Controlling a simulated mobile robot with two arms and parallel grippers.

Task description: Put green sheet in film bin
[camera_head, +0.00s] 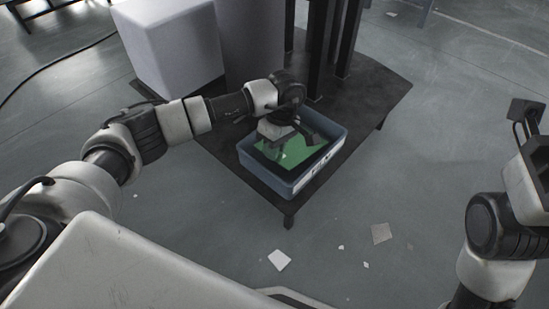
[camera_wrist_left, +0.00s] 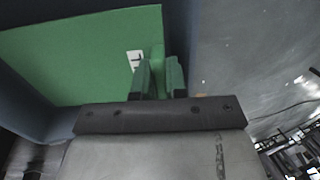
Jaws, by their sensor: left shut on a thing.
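The green sheet (camera_head: 302,152) is inside the blue-grey bin (camera_head: 309,178), which has a pale label on its front wall. My left gripper (camera_head: 283,154) reaches down into the bin from above and is shut on the sheet. In the left wrist view the green sheet (camera_wrist_left: 85,55) shows as a flat panel with a small white label, and my left fingers (camera_wrist_left: 158,78) pinch it near its right edge. Whether the sheet rests on the bin's floor cannot be told. My right gripper (camera_head: 526,118) is at the right edge, partly cut off and away from the bin.
The bin stands on a dark low table (camera_head: 378,95) near its front edge. A white box (camera_head: 170,45) and dark posts (camera_head: 322,45) stand behind it. Pale scraps (camera_head: 279,260) lie on the grey floor, which is otherwise open in front.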

